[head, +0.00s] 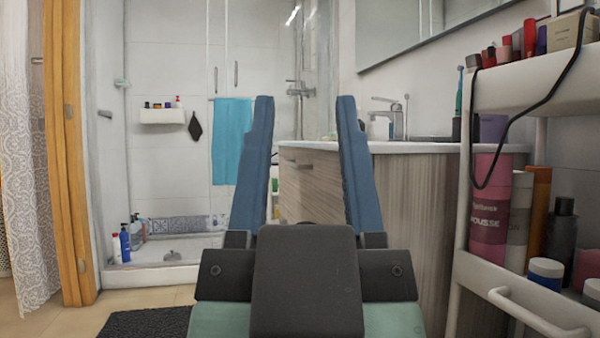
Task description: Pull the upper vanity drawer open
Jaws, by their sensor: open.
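My gripper (305,102) is in the middle of the head view, its two blue fingers apart with nothing between them. The wood-grain vanity (408,215) stands beyond it under a white top, its side panel facing me to the right. The upper drawer (318,178) shows partly between the fingers, its front seen at a steep angle. My right finger hides part of the vanity. I cannot tell whether the drawer sits fully flush. The gripper looks apart from the handle.
A white cart (457,230) with bottles and cosmetics stands close on the right, its handle (540,318) sticking out toward me. A shower with a blue towel (231,140) lies at the back. A dark mat (147,322) and open floor are at the left.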

